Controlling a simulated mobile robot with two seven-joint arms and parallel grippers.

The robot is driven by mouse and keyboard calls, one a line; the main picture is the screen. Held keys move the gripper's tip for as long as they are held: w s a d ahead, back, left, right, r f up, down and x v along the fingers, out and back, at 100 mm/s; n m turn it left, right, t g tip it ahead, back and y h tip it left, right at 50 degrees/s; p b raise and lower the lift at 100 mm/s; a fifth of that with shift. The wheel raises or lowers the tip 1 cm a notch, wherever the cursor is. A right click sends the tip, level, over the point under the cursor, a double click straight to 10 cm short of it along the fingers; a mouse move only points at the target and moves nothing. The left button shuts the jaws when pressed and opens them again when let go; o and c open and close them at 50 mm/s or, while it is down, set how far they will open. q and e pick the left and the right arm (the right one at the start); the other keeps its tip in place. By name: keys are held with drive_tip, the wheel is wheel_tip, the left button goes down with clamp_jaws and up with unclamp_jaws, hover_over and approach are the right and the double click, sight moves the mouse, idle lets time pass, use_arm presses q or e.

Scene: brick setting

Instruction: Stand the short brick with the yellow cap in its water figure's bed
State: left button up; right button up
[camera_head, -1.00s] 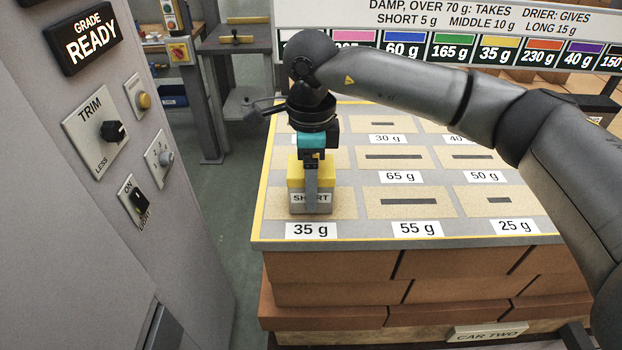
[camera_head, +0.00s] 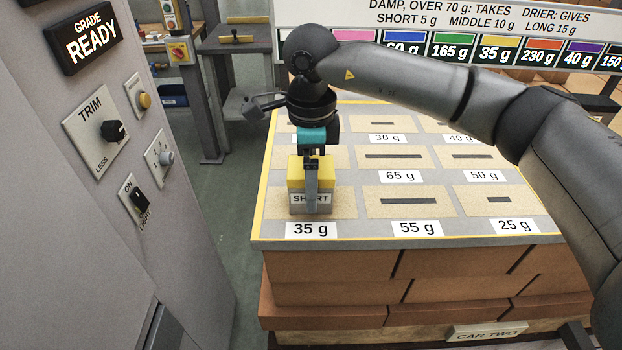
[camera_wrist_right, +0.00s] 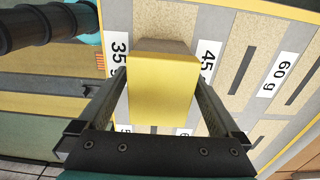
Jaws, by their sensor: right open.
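The short brick (camera_head: 296,198) is grey with a yellow cap (camera_head: 311,172) and a label reading SHORT. It stands upright on the sandy bed (camera_head: 345,203) marked 35 g, at the front left of the car top. My right gripper (camera_head: 312,208) reaches down over it, one finger in front of the label. In the right wrist view the yellow cap (camera_wrist_right: 160,90) lies between the two open fingers, with a gap visible at least on the right side. The bed's slot and the brick's foot are hidden. My left gripper is not in view.
Other slotted beds marked 55 g (camera_head: 415,228), 25 g, 65 g and 50 g lie beside and behind. A board (camera_head: 470,20) behind shows yellow with 35 g. A grey cabinet (camera_head: 150,250) with knobs and a lit GRADE READY sign stands at left.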

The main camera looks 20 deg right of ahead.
wheel_tip(320, 180, up, 11)
drive_tip(key=shift+r, duration=0.2)
drive_tip(key=shift+a, duration=0.1)
